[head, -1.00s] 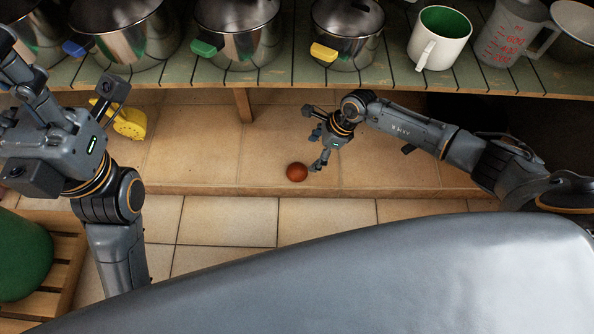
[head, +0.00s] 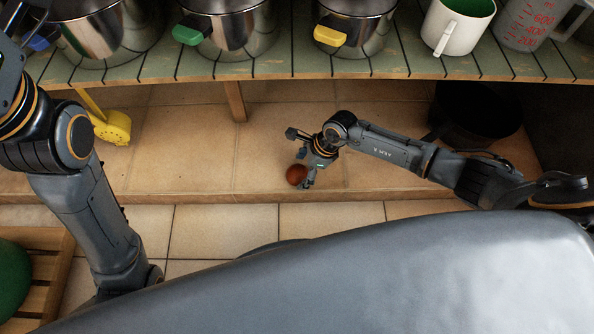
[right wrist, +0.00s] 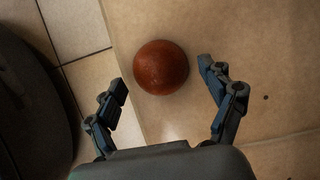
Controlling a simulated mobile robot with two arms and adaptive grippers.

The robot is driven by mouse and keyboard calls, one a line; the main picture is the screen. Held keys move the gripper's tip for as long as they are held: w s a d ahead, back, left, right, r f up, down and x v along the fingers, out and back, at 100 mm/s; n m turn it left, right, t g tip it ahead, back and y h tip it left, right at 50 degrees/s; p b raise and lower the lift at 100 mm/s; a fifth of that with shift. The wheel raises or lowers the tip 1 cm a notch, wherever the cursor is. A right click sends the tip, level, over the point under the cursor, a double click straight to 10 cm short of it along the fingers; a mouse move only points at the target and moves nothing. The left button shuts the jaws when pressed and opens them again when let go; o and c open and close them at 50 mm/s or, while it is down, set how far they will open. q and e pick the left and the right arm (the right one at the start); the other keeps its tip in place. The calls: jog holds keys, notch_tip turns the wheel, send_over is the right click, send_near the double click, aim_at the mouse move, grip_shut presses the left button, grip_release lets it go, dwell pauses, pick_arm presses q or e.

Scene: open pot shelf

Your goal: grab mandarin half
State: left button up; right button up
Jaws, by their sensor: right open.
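A round, smooth, reddish-brown thing, which I take for the mandarin half (head: 297,175), lies on the tiled ledge below the shelf. It looks like a whole ball; no cut face shows. My right gripper (head: 304,173) is over its right side and hides part of it. In the right wrist view the mandarin half (right wrist: 161,67) lies just ahead of and between the spread fingers of the right gripper (right wrist: 162,78), with gaps on both sides. The right gripper is open and empty. My left arm is at the left; its gripper is outside the picture.
The green slatted shelf (head: 390,67) above holds steel pots, a white mug (head: 458,25) and a measuring jug (head: 540,22). A yellow object (head: 112,128) stands left on the ledge, a dark pot (head: 477,115) right. Tile around the mandarin half is clear.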

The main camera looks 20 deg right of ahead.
jog(key=shift+a+f, duration=0.15)
jog(key=shift+f, duration=0.05)
jog(key=shift+c, duration=0.4)
jog(key=c, duration=1.2)
jog(key=shift+r, duration=0.1)
